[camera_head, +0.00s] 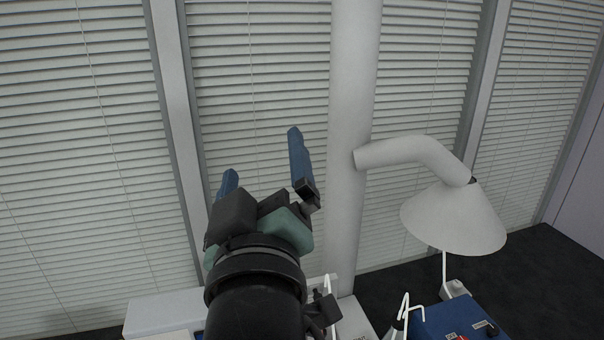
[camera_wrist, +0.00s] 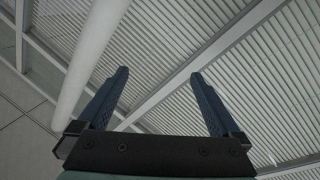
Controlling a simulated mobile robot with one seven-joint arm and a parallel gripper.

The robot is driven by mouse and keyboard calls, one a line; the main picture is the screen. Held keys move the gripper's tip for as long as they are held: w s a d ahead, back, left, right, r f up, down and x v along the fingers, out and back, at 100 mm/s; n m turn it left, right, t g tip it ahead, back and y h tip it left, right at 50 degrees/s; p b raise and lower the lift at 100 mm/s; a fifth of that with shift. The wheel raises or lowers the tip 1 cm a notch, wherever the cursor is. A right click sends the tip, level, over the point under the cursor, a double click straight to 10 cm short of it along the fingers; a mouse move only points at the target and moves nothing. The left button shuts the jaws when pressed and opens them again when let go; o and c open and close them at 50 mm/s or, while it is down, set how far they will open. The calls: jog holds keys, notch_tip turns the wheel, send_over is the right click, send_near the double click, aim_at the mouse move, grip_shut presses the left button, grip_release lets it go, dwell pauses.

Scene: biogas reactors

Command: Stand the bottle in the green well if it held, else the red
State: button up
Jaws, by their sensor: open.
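My gripper (camera_head: 262,162) is raised in front of the window blinds in the head view, its two blue fingers spread apart with nothing between them. In the wrist view my gripper (camera_wrist: 160,88) is also open and empty, facing the blinds and a white column. I cannot make out the bottle, the green well or the red well in either view.
A white vertical pipe (camera_head: 350,130) stands just right of my gripper. A white cone-shaped hood (camera_head: 453,218) hangs from a bent pipe at the right. A blue box (camera_head: 440,322) with a red part and white bent rods show at the bottom edge. Window blinds (camera_head: 80,150) fill the back.

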jog(key=s+d+r+m+t+h, duration=0.1)
jog(key=s+d+r+m+t, duration=0.1)
jog(key=r, duration=0.7)
jog(key=s+d+r+m+t, duration=0.2)
jog(key=s+r+m+t, duration=0.3)
jog(key=s+r, duration=0.3)
jog(key=shift+s+d+r+m+t+h, duration=0.15)
jog(key=shift+s+r+m+t+h, duration=0.2)
jog(key=shift+r+m, duration=0.2)
notch_tip(320, 180, down, 8)
jog(key=b, duration=0.8)
